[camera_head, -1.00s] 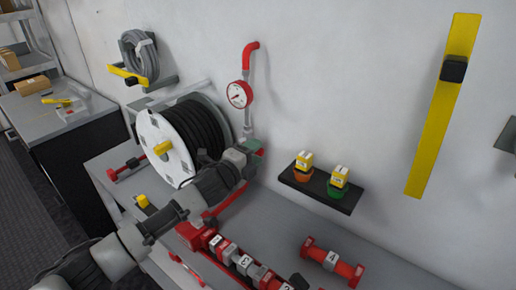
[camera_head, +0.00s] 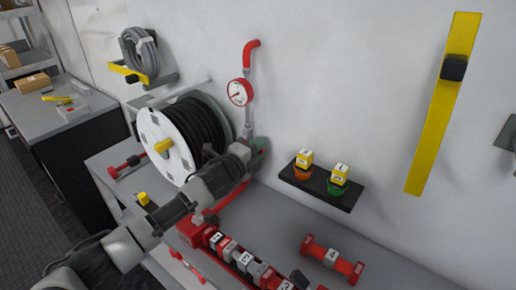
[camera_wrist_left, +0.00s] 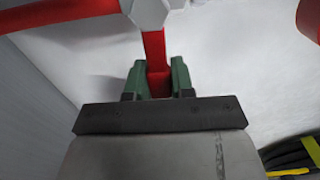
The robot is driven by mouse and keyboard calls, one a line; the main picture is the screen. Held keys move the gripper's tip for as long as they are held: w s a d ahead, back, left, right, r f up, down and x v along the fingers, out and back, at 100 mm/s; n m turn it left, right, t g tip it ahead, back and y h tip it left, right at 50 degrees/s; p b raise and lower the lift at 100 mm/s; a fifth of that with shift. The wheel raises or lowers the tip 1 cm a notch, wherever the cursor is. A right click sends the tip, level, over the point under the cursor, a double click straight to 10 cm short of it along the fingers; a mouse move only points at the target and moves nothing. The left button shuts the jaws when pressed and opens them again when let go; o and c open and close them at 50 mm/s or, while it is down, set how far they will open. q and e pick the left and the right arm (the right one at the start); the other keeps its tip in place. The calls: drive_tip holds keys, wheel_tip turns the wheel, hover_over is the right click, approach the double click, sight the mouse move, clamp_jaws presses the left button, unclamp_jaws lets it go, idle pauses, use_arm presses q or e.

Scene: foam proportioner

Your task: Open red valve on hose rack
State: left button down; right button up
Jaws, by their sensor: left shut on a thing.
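The red valve's lever (camera_wrist_left: 154,48) runs down from a pale hexagonal nut in the left wrist view, with red pipe beside it. My left gripper's green fingers (camera_wrist_left: 158,80) are shut on the lower end of this lever. In the head view my left gripper (camera_head: 259,144) is at the wall just right of the hose reel, below the gauge pipe; the wrist hides most of the valve there. The hose reel (camera_head: 163,146) has a white disc, a yellow hub and black hose. My right gripper is not in view.
A red-rimmed gauge (camera_head: 240,92) on a red-topped pipe stands above the gripper. A black shelf (camera_head: 320,187) with yellow-topped pieces is to the right. Numbered red and grey fittings (camera_head: 243,260) and a red part marked 4 (camera_head: 331,256) lie on the grey table below.

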use_arm(q)
drive_tip(key=r+n+p, duration=0.2)
drive_tip(key=shift+a+n+p, duration=0.1)
drive_tip(key=shift+n+p, duration=0.3)
drive_tip(key=n+p, duration=0.1)
drive_tip(key=r+n+p, duration=0.1)
drive_tip(key=shift+w+a+n, duration=0.2)
drive_tip(key=shift+n, duration=0.2)
drive_tip(key=shift+w+a+r+n+p, duration=0.2)
drive_tip(key=shift+r+n+p, duration=0.1)
drive_tip(key=shift+n, duration=0.4)
drive_tip(key=c, duration=1)
unclamp_jaws()
drive_tip(key=shift+o, duration=0.2)
drive_tip(key=shift+s+a, duration=0.1)
drive_tip(key=shift+s, duration=0.05)
